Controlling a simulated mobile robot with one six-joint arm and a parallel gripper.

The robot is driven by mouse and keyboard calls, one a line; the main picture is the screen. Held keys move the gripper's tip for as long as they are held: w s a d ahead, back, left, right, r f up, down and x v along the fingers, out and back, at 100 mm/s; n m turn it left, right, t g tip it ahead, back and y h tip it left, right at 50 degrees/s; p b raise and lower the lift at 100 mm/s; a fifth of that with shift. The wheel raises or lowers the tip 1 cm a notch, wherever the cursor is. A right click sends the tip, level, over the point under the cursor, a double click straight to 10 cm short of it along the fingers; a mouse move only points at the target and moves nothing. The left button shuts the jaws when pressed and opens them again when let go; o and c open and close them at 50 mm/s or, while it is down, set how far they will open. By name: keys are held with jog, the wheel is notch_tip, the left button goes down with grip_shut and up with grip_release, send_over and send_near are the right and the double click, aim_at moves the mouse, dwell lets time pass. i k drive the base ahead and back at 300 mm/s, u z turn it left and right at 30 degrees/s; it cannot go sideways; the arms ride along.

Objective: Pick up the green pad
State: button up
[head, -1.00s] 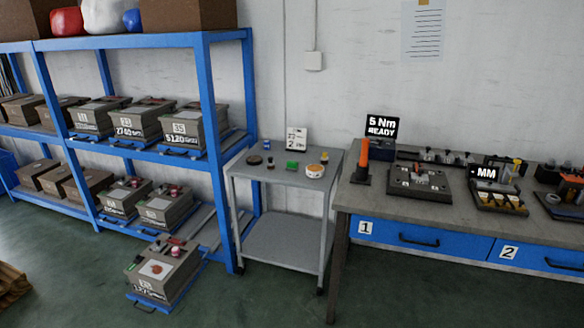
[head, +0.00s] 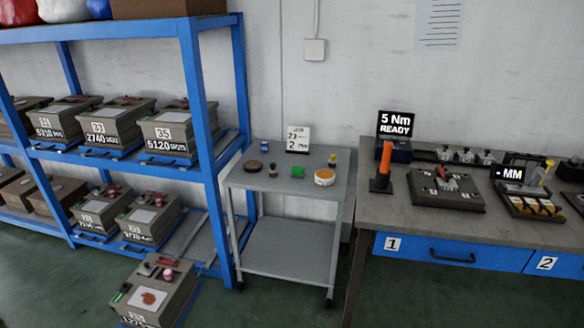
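The green pad (head: 298,171) is a small green block lying on the top of a grey two-tier cart (head: 255,184). It sits near the middle of the cart top, just left of a round white tin with an orange band (head: 325,177). My gripper is not in view, so I cannot see whether it is open or shut.
A brown disc (head: 252,166), a small dark piece (head: 273,171), a blue item (head: 265,146) and a sign (head: 298,139) share the cart top. A blue shelf rack (head: 197,90) stands left, a workbench (head: 400,220) right. A box (head: 155,290) stands low in front of the rack.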

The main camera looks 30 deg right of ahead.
aim_at(297, 173)
jog(key=u, duration=0.05)
jog(key=i, duration=0.95)
jog(key=u, duration=0.3)
